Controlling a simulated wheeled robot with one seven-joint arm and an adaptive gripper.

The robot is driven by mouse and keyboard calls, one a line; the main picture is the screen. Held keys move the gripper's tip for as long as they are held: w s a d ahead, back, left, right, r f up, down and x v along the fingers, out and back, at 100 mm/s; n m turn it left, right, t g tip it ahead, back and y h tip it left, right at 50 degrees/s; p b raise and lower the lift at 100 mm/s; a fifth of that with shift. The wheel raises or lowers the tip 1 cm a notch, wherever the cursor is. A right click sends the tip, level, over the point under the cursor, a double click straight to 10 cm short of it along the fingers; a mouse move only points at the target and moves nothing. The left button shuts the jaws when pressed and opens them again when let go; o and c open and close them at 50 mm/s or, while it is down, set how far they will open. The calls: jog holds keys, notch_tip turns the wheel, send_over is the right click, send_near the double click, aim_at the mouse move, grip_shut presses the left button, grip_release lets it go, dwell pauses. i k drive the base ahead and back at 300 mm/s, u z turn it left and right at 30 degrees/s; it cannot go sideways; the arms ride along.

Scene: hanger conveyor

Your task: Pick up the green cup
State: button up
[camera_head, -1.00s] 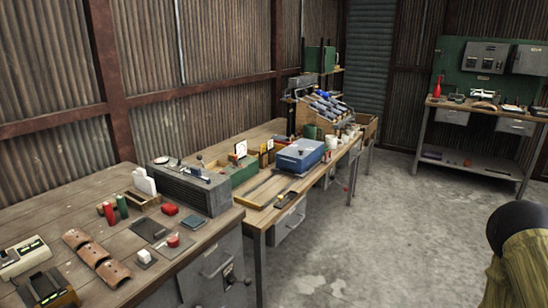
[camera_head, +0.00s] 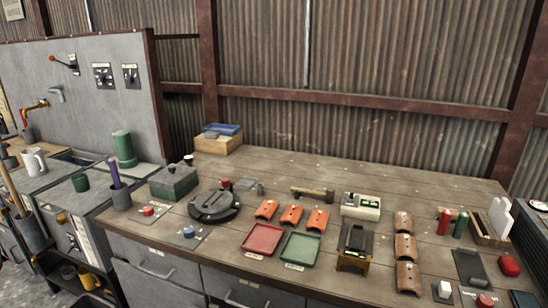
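A grey pot holding a purple rod (camera_head: 121,198) stands right of the cup. A white jug (camera_head: 34,160) stands to its left. The wooden workbench (camera_head: 330,170) carries trays, curved tiles, a round black device and several other items. Yellow mugs (camera_head: 68,273) sit on a low shelf.

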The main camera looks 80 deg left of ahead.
aim_at(80, 182)
jog(key=u, duration=4.5)
jog(key=i, duration=1.65)
